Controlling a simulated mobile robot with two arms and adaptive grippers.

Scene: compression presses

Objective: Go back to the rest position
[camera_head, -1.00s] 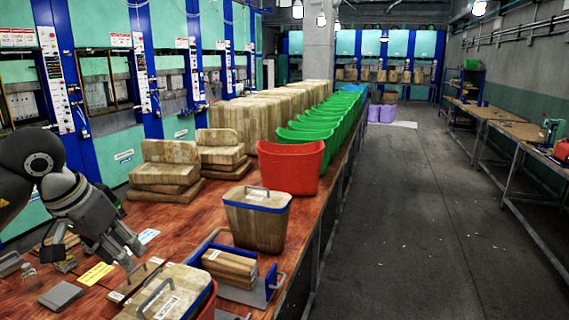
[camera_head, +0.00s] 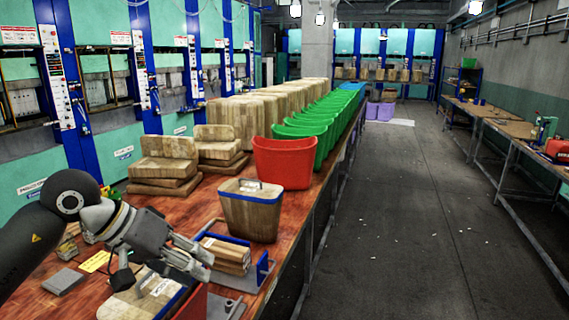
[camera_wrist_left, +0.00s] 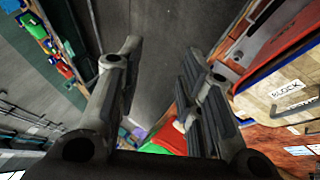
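My left gripper (camera_head: 203,264) reaches in from the left over the near part of the wooden table (camera_head: 188,212). In the left wrist view its two fingers (camera_wrist_left: 165,52) stand apart, with nothing between them and the grey floor behind. In the head view it is above and beside a wood-patterned block lid (camera_head: 145,299), partly covering it. A lid with a handle and a "BLOCK" label (camera_wrist_left: 287,92) shows at the right of the left wrist view. My right gripper is not in view.
A wood-patterned bin with a blue rim (camera_head: 252,212) stands beyond the gripper, near small blocks in a blue-sided holder (camera_head: 229,251). A red bin (camera_head: 284,162) and a row of green bins (camera_head: 318,130) follow.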

